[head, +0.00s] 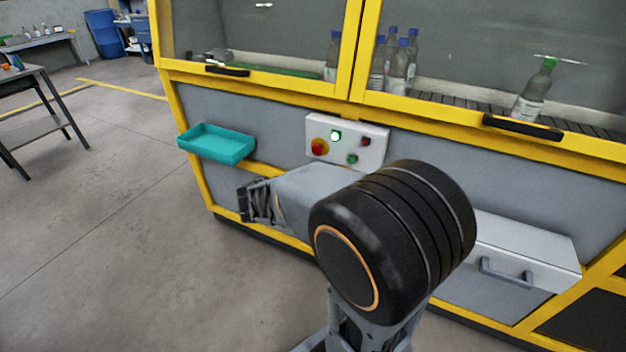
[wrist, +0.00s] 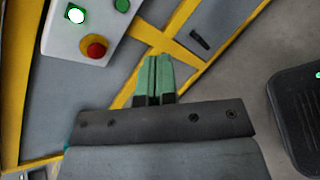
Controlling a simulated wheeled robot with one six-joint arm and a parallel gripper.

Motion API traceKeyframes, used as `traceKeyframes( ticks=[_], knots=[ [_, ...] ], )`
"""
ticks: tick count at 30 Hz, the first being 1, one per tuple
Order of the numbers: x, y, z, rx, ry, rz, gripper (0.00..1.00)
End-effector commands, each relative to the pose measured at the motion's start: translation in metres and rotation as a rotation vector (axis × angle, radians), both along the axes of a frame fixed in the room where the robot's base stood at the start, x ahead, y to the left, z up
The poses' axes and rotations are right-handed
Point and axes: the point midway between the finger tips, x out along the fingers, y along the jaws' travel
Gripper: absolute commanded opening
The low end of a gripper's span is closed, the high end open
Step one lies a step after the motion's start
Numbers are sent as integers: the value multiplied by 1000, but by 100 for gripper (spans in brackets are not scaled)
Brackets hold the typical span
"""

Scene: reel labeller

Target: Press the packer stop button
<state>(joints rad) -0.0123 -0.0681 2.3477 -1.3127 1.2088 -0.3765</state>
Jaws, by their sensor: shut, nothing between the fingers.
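The white control panel (head: 372,137) is on the front of the yellow-framed machine. It carries a large red mushroom button (head: 319,147), a lit white-green button (head: 336,135), a small dark red button (head: 366,142) and a green button (head: 352,159). No label is readable. In the wrist view the panel (wrist: 58,38) is at the upper left, with the red mushroom button (wrist: 93,48) left of and above my fingertips. My gripper (wrist: 153,62) is shut and empty, its green fingers together and apart from the panel. In the head view my gripper (head: 250,203) is below and left of the panel.
A teal tray (head: 215,143) juts from the machine left of the panel. A grey drawer box (head: 525,255) with a handle sticks out at the right. Bottles (head: 395,60) stand behind the windows. Black door handles (head: 522,127) protrude above.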

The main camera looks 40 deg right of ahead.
Motion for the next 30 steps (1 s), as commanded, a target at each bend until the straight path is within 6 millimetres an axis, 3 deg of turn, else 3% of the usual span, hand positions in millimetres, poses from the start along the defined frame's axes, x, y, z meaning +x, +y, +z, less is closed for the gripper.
traceKeyframes(
  ticks=[1, 6, 12, 18, 30],
  knots=[
    [16, -5, -29, -107, 72, 69, 0],
    [64, -6, -50, -419, 245, 268, 0],
    [98, 4, -64, -626, 342, 401, 0],
    [108, 8, -66, -689, 367, 443, 0],
    [110, 5, -65, -688, 366, 440, 0]
  ],
)
